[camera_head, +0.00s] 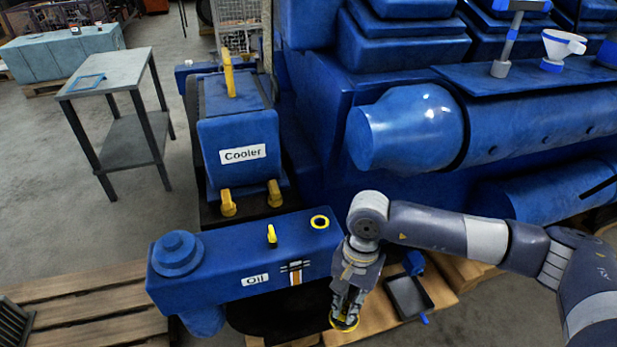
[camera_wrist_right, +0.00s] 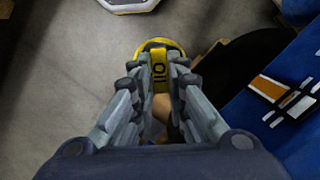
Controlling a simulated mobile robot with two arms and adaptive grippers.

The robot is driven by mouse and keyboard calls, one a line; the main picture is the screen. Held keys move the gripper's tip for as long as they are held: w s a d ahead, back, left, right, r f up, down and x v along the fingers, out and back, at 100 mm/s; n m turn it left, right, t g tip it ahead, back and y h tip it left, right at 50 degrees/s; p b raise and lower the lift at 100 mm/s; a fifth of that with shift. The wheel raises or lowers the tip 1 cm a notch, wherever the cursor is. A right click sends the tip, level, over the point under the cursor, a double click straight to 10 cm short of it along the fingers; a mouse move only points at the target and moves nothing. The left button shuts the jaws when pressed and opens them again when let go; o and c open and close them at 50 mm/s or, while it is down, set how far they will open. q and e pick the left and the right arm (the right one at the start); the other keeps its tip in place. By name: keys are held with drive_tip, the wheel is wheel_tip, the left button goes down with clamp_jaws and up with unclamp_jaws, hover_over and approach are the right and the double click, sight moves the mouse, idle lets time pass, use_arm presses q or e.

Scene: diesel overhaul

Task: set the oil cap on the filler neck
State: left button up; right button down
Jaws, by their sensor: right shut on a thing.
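The oil cap (camera_wrist_right: 158,50) is yellow with a dark pattern and a raised grip bar. My right gripper (camera_head: 345,315) is shut on it, with the fingers (camera_wrist_right: 158,78) on either side of the bar in the right wrist view. In the head view the oil cap (camera_head: 344,325) hangs below the fingertips, in front of the blue oil housing (camera_head: 215,262). My left gripper is not in view.
A yellow lever (camera_head: 271,236) stands on the housing's top, left of the neck, with a round blue lid (camera_head: 178,252) at the far left. The cooler (camera_head: 238,150) rises behind. A dark tray (camera_head: 409,296) lies right of my gripper on a wooden pallet.

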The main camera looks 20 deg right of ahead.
drive_tip(key=w+r+m+t+h+p, duration=0.1)
drive_tip(key=w+r+m+t+p, duration=0.25)
drive_tip(key=w+r+m, duration=1.95)
drive_tip(key=s+f+m, duration=0.1)
drive_tip(key=f, duration=0.2)
drive_tip(key=s+f+m+b, duration=0.1)
drive_tip(key=s+f, duration=0.1)
drive_tip(key=f, duration=0.2)
drive_tip(key=s+f+m+b, duration=0.1)
drive_tip(key=f, duration=0.2)
drive_tip(key=shift+s+a+f+m+g, duration=0.15)
drive_tip(key=shift+s+f+m+g, duration=0.1)
drive_tip(key=shift+f+m, duration=0.15)
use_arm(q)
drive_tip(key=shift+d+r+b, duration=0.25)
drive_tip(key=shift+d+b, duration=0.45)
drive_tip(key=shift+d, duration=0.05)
use_arm(e)
drive_tip(key=shift+f, duration=0.45)
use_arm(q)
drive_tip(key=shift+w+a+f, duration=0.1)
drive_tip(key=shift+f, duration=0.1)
use_arm(e)
drive_tip(key=shift+a, duration=0.1)
use_arm(q)
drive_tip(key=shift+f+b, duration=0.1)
drive_tip(key=shift+b, duration=0.2)
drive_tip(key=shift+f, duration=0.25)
